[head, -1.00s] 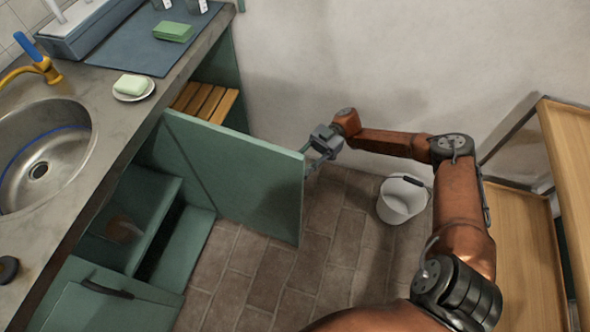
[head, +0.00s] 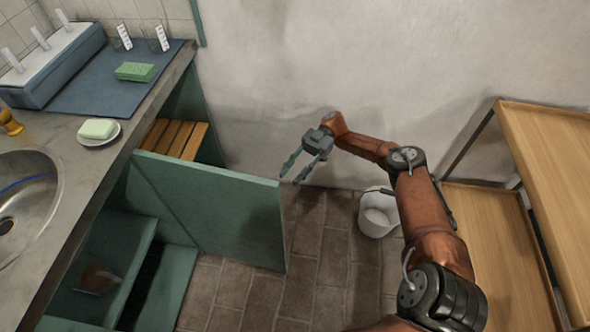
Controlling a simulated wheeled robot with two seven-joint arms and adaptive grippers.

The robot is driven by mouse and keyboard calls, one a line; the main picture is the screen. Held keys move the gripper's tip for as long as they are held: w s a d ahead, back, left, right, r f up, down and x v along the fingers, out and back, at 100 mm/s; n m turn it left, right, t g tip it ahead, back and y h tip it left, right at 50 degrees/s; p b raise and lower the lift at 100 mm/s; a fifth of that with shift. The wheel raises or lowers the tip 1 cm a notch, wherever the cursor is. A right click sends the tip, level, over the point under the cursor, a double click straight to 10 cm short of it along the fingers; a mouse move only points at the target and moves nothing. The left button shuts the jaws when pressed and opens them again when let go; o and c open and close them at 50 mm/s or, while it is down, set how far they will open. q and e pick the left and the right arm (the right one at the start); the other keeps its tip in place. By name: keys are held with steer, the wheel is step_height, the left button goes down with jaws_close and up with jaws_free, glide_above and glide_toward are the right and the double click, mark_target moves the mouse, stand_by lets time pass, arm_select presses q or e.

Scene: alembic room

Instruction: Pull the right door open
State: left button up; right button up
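The right door (head: 213,205) is a green cabinet door under the counter. It stands swung out from the cabinet front, and a wooden slatted shelf (head: 174,138) shows behind it. My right gripper (head: 291,172) is open and empty, just off the free edge of the door, with its fingers pointing down and left. A small gap shows between the fingertips and the door. The door's handle is not visible. My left gripper is not in view.
A white bucket (head: 378,214) stands on the brick floor near my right arm. A wooden shelf unit (head: 500,250) is at the right. The counter (head: 100,180) carries a sink (head: 25,205), a soap dish (head: 99,139) and a blue mat (head: 110,85). A wall is behind.

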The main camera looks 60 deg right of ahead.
steer(key=shift+d, duration=0.7)
steer(key=shift+r, duration=0.1)
